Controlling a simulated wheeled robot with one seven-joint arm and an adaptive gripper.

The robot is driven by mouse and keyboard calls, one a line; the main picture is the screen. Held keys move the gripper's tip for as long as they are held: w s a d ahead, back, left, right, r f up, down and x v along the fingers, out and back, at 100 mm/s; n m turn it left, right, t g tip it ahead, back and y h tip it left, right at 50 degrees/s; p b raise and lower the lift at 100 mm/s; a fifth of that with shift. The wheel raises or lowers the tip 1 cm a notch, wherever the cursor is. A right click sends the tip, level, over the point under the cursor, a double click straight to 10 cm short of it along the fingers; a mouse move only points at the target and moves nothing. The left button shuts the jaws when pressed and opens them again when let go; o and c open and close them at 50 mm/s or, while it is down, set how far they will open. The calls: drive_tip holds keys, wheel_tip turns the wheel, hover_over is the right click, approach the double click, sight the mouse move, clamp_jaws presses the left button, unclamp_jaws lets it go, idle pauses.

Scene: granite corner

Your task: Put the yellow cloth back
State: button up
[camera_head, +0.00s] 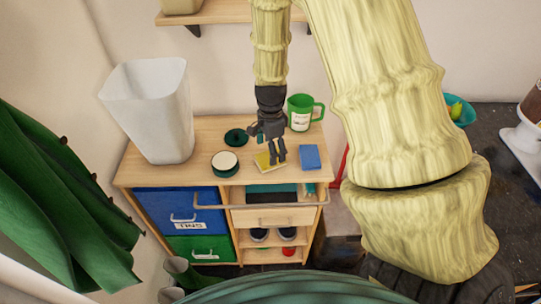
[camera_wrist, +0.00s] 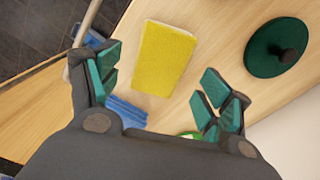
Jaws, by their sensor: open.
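The yellow cloth (camera_head: 264,166) lies flat on the light wooden top of the cabinet, beside a blue cloth (camera_head: 310,158). In the wrist view the yellow cloth (camera_wrist: 165,58) is a whole rectangle, lying beyond my fingertips and between their lines. My gripper (camera_head: 278,160) is just above the cabinet top at the right edge of the yellow cloth in the head view. In the wrist view my gripper (camera_wrist: 160,88) has its fingers spread wide with nothing between them. The blue cloth (camera_wrist: 126,112) shows partly behind my gripper.
A green mug (camera_head: 301,112), a dark green lid (camera_head: 237,136), a round white-topped tin (camera_head: 225,163) and a tall white bin (camera_head: 152,108) stand on the cabinet top (camera_head: 200,141). A rail (camera_head: 262,205) runs along its front, above open shelves.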

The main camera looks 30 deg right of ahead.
wheel_tip(320, 180, up, 8)
drive_tip(key=b, duration=0.1)
drive_tip(key=shift+b, duration=0.3)
